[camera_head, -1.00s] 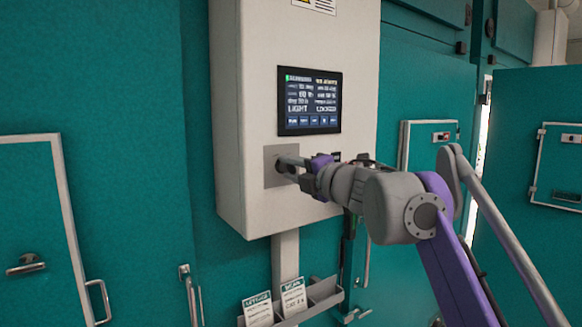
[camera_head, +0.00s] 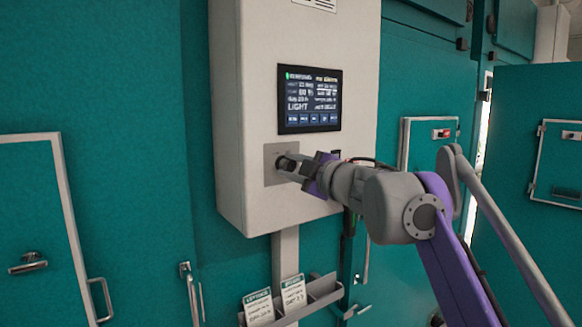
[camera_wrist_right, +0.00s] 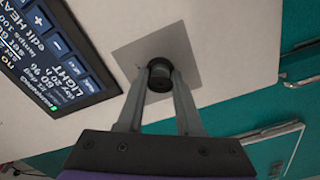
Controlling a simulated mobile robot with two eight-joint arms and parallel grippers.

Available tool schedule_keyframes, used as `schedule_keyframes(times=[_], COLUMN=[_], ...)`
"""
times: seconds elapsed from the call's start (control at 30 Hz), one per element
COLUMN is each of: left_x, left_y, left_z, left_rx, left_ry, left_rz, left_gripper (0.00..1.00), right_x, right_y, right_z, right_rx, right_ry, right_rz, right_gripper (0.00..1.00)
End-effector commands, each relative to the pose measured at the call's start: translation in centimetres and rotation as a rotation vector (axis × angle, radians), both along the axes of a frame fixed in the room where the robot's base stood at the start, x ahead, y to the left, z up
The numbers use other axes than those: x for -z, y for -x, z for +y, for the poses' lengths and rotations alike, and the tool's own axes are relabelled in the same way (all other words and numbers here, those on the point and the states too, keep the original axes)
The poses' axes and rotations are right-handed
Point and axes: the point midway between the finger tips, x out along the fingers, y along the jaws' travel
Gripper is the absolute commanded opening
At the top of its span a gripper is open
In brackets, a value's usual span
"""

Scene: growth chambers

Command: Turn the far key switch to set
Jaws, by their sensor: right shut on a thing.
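The key switch (camera_wrist_right: 160,78) is a dark round knob on a square grey plate (camera_wrist_right: 185,42) on the control box, below the screen. In the head view the plate (camera_head: 270,172) shows beside my gripper. My right gripper (camera_head: 288,164) reaches it from the right. In the right wrist view my right gripper (camera_wrist_right: 160,85) has its two fingers on either side of the knob, shut on it. The screen (camera_head: 309,99) is lit and shows "LIGHT" among several lines of small text. My left gripper is not in view.
The white control box (camera_head: 240,60) stands on a post against teal chamber walls. A rack (camera_head: 318,298) with label cards hangs below it. A chamber door (camera_head: 30,215) with a handle is at the left. Another panel (camera_head: 432,140) is at the right.

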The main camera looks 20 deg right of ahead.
Motion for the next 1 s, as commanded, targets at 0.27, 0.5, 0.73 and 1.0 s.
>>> schedule_keyframes(times=[0.27, 0.5, 0.73, 1.0], left_x=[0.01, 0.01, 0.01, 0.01], left_y=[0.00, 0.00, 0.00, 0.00], left_z=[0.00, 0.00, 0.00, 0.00], left_rx=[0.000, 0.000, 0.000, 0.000], left_ry=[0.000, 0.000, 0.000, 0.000], left_rz=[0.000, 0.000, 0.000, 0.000], left_gripper=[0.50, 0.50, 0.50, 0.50], right_x=[-0.01, 0.00, 0.00, 0.00], right_y=[-0.02, -0.02, -0.01, 0.00], right_z=[-0.02, -0.02, -0.02, -0.01], right_rx=[0.000, 0.000, 0.000, 0.000], right_ry=[-0.041, -0.044, -0.044, -0.042], right_rz=[0.015, 0.016, 0.016, 0.015], right_gripper=[0.00, 0.00, 0.55, 0.65])
